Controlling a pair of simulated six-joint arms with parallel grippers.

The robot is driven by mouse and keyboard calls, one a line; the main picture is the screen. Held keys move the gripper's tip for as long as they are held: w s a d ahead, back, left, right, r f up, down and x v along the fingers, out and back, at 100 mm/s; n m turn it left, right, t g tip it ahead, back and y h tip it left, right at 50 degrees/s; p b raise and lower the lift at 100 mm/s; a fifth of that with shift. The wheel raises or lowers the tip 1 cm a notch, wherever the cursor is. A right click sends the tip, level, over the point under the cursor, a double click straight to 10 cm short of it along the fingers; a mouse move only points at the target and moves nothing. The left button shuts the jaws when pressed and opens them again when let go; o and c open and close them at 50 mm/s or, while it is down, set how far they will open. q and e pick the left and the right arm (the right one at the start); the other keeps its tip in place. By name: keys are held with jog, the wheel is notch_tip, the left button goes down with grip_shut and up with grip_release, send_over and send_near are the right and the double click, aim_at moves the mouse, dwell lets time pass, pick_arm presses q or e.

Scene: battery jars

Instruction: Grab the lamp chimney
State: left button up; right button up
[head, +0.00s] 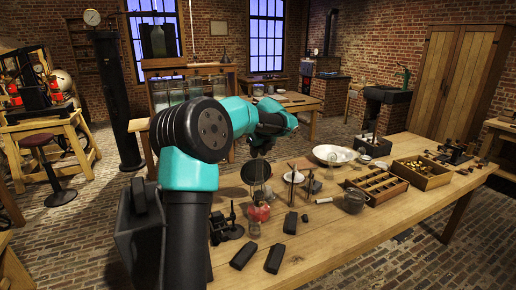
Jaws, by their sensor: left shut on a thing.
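My left gripper (259,150) is small and dark at the end of my teal and black arm, above the middle of the table. It is shut on the lamp chimney (256,174), a clear, bulging glass that hangs upright below it. An oil lamp with a red body (259,213) stands on the table just beneath. I cannot tell whether the chimney's lower end touches the lamp. The fingertips are small and dark here. My right gripper is out of view.
The wooden table (335,245) has dark blocks (274,259) at its front. A white bowl (335,154), a glass jar (353,200) and wooden trays (376,186) stand to the right. Thin upright stands (291,187) are close to the chimney's right. The front right of the table is clear.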

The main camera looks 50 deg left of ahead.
pick_arm(q)
jog(key=s+d, duration=0.4)
jog(key=d, duration=0.1)
jog(key=shift+s+r, duration=0.2)
jog(key=shift+r, duration=0.1)
dwell(0.4)
